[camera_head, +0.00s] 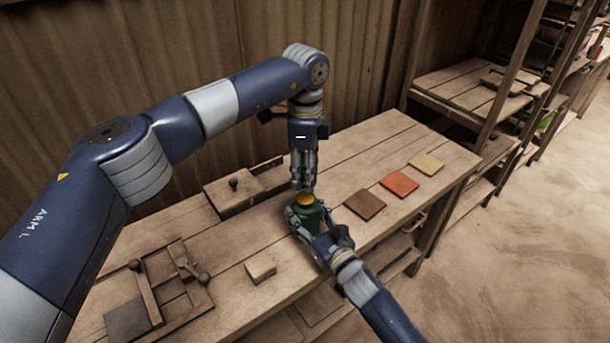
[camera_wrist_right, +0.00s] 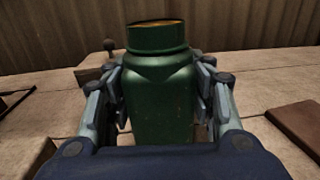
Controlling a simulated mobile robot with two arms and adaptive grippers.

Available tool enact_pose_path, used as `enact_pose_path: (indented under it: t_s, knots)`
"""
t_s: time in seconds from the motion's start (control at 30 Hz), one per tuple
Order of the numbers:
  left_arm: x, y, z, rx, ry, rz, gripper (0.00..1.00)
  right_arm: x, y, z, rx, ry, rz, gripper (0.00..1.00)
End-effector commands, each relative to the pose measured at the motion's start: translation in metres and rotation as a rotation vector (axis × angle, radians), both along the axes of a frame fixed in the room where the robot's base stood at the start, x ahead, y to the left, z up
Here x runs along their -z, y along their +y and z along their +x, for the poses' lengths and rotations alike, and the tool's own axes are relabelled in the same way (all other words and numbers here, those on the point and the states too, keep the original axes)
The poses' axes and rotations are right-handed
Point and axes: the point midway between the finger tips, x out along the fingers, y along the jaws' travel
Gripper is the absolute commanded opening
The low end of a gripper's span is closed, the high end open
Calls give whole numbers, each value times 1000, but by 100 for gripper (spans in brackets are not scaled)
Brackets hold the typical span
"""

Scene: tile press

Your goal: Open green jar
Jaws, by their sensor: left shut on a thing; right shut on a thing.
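The green jar (camera_head: 307,216) stands upright over the middle of the workbench. Its top shows a round orange surface within the green rim, and the right wrist view shows the jar (camera_wrist_right: 160,95) close up. My right gripper (camera_head: 307,222) is shut on the jar's body, with one finger on each side. My left gripper (camera_head: 303,184) points down just above the jar's mouth, apart from the rim. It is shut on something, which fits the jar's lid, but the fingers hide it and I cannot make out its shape.
A small wooden block (camera_head: 261,270) lies at the front. A wooden box with a knob (camera_head: 232,192) stands behind, and a lever press (camera_head: 150,293) stands at left.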

Motion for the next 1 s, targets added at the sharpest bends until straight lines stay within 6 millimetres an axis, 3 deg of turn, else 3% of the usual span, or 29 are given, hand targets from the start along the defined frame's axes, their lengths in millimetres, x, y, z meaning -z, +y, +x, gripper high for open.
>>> enact_pose_path:
  t_s: [0.03, 0.07, 0.13, 0.17, 0.63, 1.0]
  knots:
    - [0, 0, 0, 0, 0, 0, 11, 1, 0, 0, 0, 2, -1, 0]
    - [0, 0, 0, 0, 0, 0, 11, 1, 0, 0, 0, 2, -1, 54]
    - [0, 0, 0, 0, 0, 0, 11, 1, 0, 0, 0, 2, -1, 70]
    - [0, 0, 0, 0, 0, 0, 11, 1, 0, 0, 0, 2, -1, 73]
    - [1, 0, 0, 0, 0, 0, 11, 1, -6, -8, 0, 1, -2, 73]
    - [0, 0, 0, 0, 0, 0, 11, 2, -43, -72, 0, 4, -1, 73]
